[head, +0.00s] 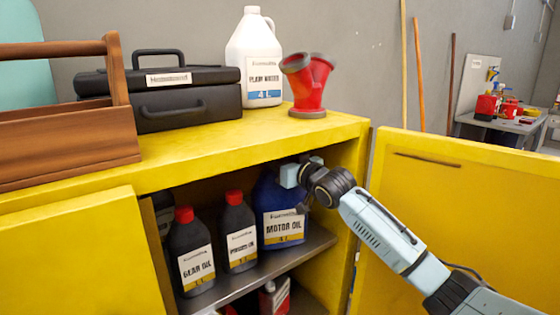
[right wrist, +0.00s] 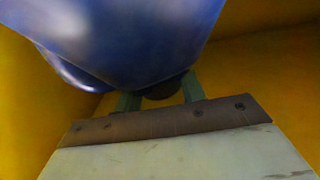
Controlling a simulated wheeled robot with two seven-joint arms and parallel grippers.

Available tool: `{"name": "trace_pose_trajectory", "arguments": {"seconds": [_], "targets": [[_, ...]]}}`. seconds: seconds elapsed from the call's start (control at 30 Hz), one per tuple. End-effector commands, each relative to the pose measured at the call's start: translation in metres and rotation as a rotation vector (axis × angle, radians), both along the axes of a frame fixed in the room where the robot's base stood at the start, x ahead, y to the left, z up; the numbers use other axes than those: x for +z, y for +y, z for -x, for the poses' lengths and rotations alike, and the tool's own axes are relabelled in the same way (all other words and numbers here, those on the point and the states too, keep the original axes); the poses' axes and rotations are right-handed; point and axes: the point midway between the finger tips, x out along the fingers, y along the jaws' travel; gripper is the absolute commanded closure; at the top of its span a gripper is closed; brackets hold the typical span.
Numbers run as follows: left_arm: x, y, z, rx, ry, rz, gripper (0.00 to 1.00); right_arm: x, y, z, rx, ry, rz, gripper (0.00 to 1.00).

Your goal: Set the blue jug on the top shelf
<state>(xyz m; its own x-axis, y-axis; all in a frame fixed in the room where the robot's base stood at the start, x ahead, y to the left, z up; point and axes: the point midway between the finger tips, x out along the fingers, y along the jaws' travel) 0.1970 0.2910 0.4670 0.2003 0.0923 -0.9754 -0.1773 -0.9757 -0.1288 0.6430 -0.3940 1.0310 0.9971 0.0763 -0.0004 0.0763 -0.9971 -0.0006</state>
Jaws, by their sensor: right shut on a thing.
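The blue jug (head: 285,213), labelled "Motor Oil", is upright inside the yellow cabinet, at the right end of its upper inner shelf (head: 318,245). Its base is at or very near the shelf; I cannot tell whether it touches. My right gripper (head: 292,174) reaches in from the right and is shut on the jug's upper part. In the right wrist view, the jug's blue body (right wrist: 130,35) fills the top, with a dark part of it between the fingers (right wrist: 160,92). The exact grip is partly hidden. My left gripper is out of view.
Dark bottles (head: 192,250) and (head: 238,232) with red caps stand left of the jug. The yellow cabinet top (head: 215,145) holds a wooden toolbox (head: 70,140), black case (head: 185,108), white jug (head: 254,60) and red fitting (head: 308,85). The open door (head: 470,210) is right.

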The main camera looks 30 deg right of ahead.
Motion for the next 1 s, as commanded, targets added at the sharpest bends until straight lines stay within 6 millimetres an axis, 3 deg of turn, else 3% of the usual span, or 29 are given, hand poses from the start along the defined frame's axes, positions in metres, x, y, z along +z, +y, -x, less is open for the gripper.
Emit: {"name": "trace_pose_trajectory", "arguments": {"seconds": [0.03, 0.2, 0.23, 0.4, 0.77, 1.0], "targets": [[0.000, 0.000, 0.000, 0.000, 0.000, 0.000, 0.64, 0.008, 0.000, 0.000, 0.001, -0.017, 0.000, 1.00], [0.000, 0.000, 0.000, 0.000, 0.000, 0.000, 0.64, 0.006, 0.000, 0.000, 0.001, -0.016, 0.000, 1.00], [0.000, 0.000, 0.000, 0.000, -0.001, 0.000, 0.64, -0.001, 0.000, 0.000, 0.000, 0.000, 0.000, 0.59], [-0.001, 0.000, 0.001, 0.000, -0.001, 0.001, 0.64, -0.001, 0.000, 0.000, 0.000, 0.000, 0.000, 0.38], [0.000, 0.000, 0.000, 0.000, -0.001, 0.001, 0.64, 0.000, 0.000, 0.003, 0.000, 0.001, 0.000, 0.38], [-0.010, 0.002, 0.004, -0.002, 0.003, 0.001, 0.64, 0.000, -0.002, 0.034, 0.002, 0.003, 0.003, 0.38]]}}
